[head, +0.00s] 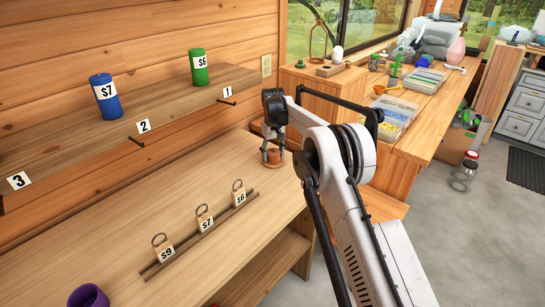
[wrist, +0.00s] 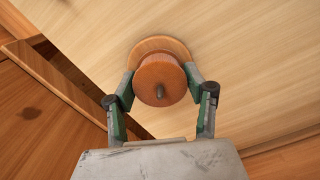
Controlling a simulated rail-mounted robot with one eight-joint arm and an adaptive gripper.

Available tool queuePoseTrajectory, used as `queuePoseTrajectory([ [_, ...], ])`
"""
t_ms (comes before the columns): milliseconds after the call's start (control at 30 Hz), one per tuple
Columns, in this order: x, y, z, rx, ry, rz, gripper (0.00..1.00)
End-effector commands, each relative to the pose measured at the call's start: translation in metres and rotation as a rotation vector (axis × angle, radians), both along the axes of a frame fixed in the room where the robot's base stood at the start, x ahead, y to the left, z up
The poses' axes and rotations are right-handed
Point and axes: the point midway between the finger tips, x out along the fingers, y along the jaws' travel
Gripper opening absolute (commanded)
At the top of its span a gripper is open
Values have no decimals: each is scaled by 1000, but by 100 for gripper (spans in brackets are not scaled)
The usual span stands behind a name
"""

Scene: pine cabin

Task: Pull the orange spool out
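In the head view the spool (head: 272,157) is a small orange piece at the far right end of the bench, below my gripper (head: 271,148). How far the spool sits down on the peg is hidden.
A rail of tags with rings (head: 203,226) stands mid-bench, with a purple cup-like object (head: 88,296) at the front. The wall shelf (head: 140,116) holds a blue cylinder (head: 105,97) and a green cylinder (head: 199,68). A cluttered counter (head: 430,90) is to the right.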

Motion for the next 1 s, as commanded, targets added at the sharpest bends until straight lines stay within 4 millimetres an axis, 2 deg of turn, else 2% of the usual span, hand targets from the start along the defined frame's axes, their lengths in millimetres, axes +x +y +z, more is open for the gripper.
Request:
queuePoseTrajectory([
  [33, 0, 0, 0, 0, 0, 0, 38],
  [200, 0, 0, 0, 0, 0, 0, 15],
  [267, 0, 0, 0, 0, 0, 0, 13],
  [300, 0, 0, 1, 0, 0, 0, 7],
  [1000, 0, 0, 47, 0, 0, 0, 7],
])
